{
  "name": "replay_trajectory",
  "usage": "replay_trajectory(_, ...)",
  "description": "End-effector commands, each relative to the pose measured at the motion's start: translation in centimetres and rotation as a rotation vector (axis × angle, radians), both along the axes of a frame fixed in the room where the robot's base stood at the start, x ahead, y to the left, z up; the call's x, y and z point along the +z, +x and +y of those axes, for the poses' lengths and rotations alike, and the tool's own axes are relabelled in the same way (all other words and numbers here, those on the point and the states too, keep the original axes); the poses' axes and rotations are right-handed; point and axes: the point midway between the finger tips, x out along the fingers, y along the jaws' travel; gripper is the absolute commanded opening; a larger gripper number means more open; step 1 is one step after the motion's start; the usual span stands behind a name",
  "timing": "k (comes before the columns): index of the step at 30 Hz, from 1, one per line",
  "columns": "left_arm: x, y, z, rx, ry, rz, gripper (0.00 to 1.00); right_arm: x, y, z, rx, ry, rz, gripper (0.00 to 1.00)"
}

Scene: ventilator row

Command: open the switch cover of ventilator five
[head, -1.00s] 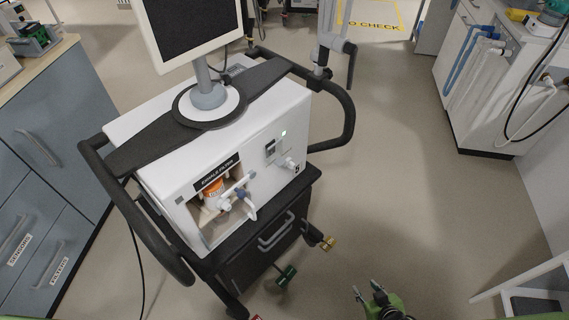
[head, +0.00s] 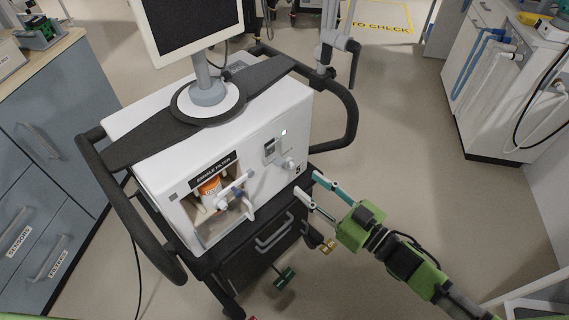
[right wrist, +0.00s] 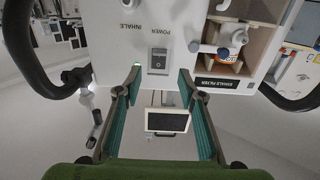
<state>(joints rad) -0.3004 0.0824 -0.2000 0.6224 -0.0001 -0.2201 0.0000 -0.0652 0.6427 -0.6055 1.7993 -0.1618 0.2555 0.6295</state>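The ventilator (head: 225,140) is a white box on a dark cart, with its front panel facing me. Its power switch cover (head: 269,147) is a small grey piece on the right part of the front. In the right wrist view, where the panel appears upside down, the switch cover (right wrist: 158,61) sits beside the word POWER and looks closed. My right gripper (head: 306,182) is open and empty, its two fingers pointing at the lower right of the front panel. In the right wrist view its fingertips (right wrist: 159,78) straddle the area just below the cover, apart from it. My left gripper is out of view.
An inhale port (head: 289,163) sticks out near the switch. The exhale filter bay (head: 212,205) with an orange-banded filter lies left of it. A black handle rail (head: 350,115) curves around the cart's right side. Open floor (head: 420,190) lies to the right.

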Motion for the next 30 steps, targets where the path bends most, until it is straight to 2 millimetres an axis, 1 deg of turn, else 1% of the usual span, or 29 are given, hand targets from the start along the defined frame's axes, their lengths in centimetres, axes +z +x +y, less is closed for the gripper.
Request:
replay_trajectory(1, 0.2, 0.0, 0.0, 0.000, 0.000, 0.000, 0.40, 0.3, 1.0, 0.9, -0.001, 0.003, -0.003, 0.36)
replay_trajectory(6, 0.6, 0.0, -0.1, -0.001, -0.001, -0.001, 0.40, 0.2, 3.6, 3.5, -0.001, 0.001, -0.001, 0.36)
replay_trajectory(12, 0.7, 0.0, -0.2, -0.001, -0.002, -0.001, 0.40, 0.1, 5.9, 5.8, -0.001, 0.001, -0.001, 0.36)
replay_trajectory(18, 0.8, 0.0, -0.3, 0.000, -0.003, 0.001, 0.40, -0.1, 6.9, 6.8, -0.002, -0.001, 0.001, 0.36)
replay_trajectory(27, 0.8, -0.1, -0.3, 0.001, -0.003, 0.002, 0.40, -0.1, 7.0, 6.9, -0.002, -0.001, 0.001, 0.36)
replay_trajectory(29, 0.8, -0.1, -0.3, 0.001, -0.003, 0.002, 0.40, -0.1, 7.0, 6.9, -0.002, -0.001, 0.001, 0.21)
replay_trajectory(30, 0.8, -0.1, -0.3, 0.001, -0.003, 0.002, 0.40, -0.1, 7.0, 6.9, -0.002, -0.001, 0.001, 0.10)
